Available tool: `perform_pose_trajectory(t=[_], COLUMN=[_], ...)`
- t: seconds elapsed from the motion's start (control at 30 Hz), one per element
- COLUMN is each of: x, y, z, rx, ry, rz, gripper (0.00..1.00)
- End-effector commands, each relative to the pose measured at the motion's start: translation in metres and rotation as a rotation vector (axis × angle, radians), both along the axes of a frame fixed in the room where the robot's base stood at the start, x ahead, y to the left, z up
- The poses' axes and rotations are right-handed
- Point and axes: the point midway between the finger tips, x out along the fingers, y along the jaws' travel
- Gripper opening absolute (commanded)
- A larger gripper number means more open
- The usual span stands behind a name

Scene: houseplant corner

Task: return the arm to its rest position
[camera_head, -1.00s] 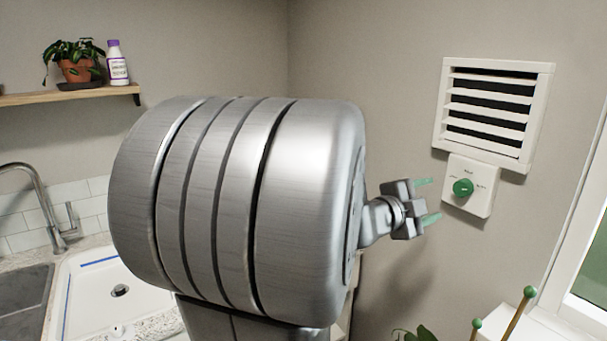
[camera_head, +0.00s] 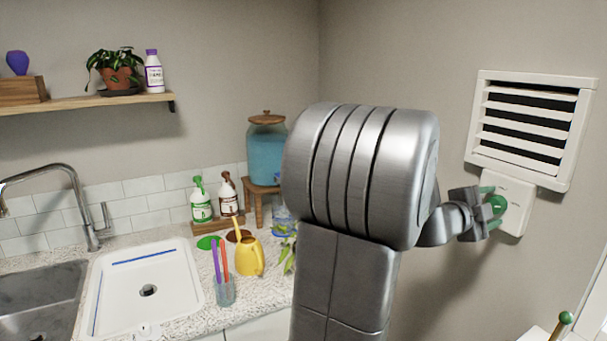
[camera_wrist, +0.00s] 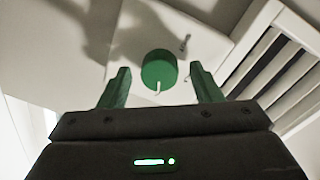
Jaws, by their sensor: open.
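My gripper (camera_head: 490,213) is at the right in the head view, in front of the white control plate (camera_head: 516,205) under the wall vent. Its green fingers stand apart, one to each side of the green knob (camera_head: 497,203). In the wrist view the open fingers (camera_wrist: 160,88) show with the knob (camera_wrist: 158,70) between and beyond them, and clear gaps on both sides. The knob's white pointer mark faces down in that view. Nothing is held. In the head view the gripper covers part of the knob and plate.
The louvred vent (camera_head: 526,125) is just above the plate. A blue dispenser (camera_head: 267,155) stands behind. A shelf (camera_head: 60,106) holds a potted plant.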

Motion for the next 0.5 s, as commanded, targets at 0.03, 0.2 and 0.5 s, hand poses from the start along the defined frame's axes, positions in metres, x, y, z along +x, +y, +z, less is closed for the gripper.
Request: perform_pose_trajectory(t=[0.03, 0.2, 0.5], x=[0.0, -0.001, -0.019], y=[0.0, 0.003, 0.041], z=[0.0, 0.0, 0.002], rx=[0.0, 0.001, 0.005], ry=[0.0, -0.002, -0.011], rz=[0.0, 0.001, 0.004], gripper=[0.58, 0.58, 0.58])
